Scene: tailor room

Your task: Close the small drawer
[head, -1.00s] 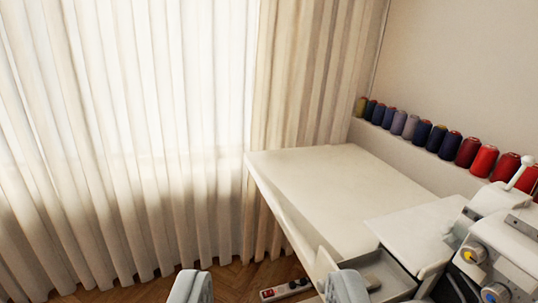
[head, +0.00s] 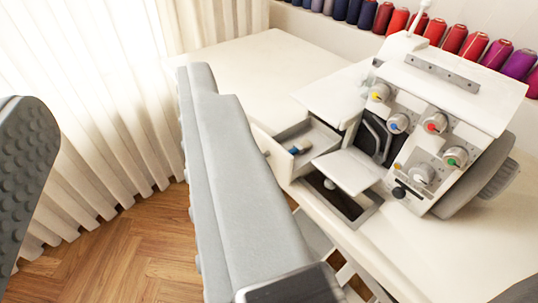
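The small drawer (head: 276,163) stands pulled out at the left edge of the white table. It has pale walls, an open top and a small blue object (head: 293,150) inside. My gripper (head: 108,100) is open and empty, with its grey fingers spread wide apart. Its left finger is at the left picture edge. Its right finger runs up the middle of the picture, just left of the drawer front, and hides part of the table edge. I cannot tell whether this finger touches the drawer.
A white sewing machine (head: 455,95) with coloured dials stands on the table (head: 245,55), right of the drawer. Several thread spools (head: 398,22) line the wall behind. A pale curtain (head: 95,60) hangs at left, above clear wooden floor (head: 110,245).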

